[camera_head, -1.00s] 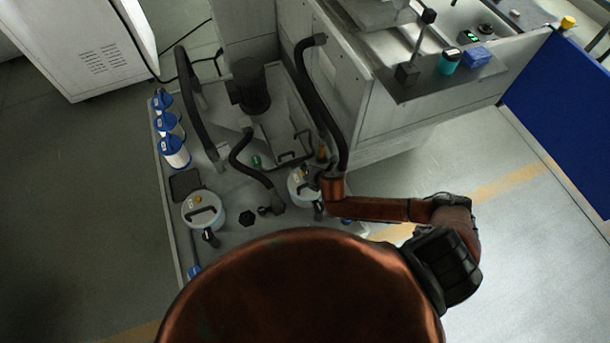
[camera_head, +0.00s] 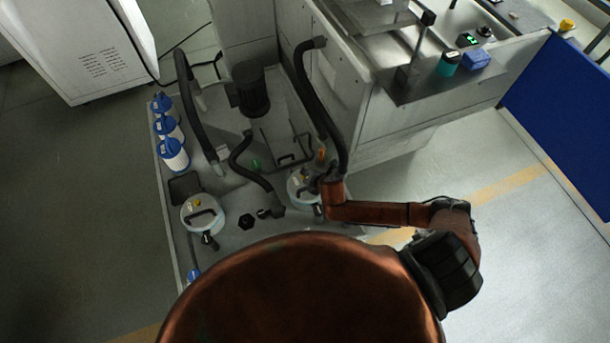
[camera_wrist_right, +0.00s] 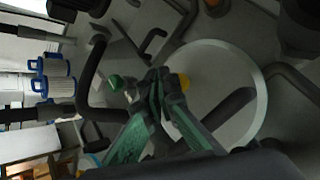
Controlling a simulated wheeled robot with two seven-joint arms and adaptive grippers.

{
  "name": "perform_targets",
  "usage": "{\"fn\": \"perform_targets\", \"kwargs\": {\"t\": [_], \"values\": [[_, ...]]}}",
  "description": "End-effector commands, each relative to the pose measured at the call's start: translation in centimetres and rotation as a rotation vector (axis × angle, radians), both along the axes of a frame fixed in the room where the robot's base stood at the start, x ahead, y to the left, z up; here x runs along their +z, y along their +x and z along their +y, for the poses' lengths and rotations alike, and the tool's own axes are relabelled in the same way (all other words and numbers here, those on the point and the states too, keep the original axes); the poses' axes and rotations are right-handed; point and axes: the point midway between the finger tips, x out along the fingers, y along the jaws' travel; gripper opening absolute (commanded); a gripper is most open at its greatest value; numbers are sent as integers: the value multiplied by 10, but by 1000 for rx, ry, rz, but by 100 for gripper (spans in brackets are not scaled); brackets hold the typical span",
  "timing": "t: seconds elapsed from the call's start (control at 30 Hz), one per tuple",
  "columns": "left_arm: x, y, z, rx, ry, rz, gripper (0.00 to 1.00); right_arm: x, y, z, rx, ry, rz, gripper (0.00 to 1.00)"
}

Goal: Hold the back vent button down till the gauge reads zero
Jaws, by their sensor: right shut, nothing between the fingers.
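Two round pots with pale lids, black handles and yellow buttons stand on the grey unit. The left pot (camera_head: 202,214) has its yellow button (camera_head: 197,202) in plain view. The right pot (camera_head: 298,190) stands farther back, partly covered by my right arm. My right gripper (camera_head: 314,184) is over this pot's lid. In the right wrist view the gripper (camera_wrist_right: 160,80) is shut and empty, its tips close beside the yellow button (camera_wrist_right: 184,82) on the pale lid (camera_wrist_right: 228,62). I cannot tell whether they touch. I cannot make out the gauge. My left gripper is out of view.
Black hoses (camera_head: 320,100) arch up beside the right pot. A dark motor (camera_head: 251,88) and a green knob (camera_head: 256,165) stand behind. Several blue-topped filters (camera_head: 172,152) line the left edge. The machine cabinet (camera_head: 400,125) is at the right; the floor (camera_head: 70,200) at left is clear.

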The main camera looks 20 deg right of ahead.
Motion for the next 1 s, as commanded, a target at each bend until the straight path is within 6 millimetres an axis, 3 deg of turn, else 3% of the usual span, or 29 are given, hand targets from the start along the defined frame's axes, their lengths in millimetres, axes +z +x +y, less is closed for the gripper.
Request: {"fn": "perform_targets", "kwargs": {"t": [1.0], "values": [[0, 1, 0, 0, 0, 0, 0, -8, 0, 0, 0, 0, 0, 0]]}}
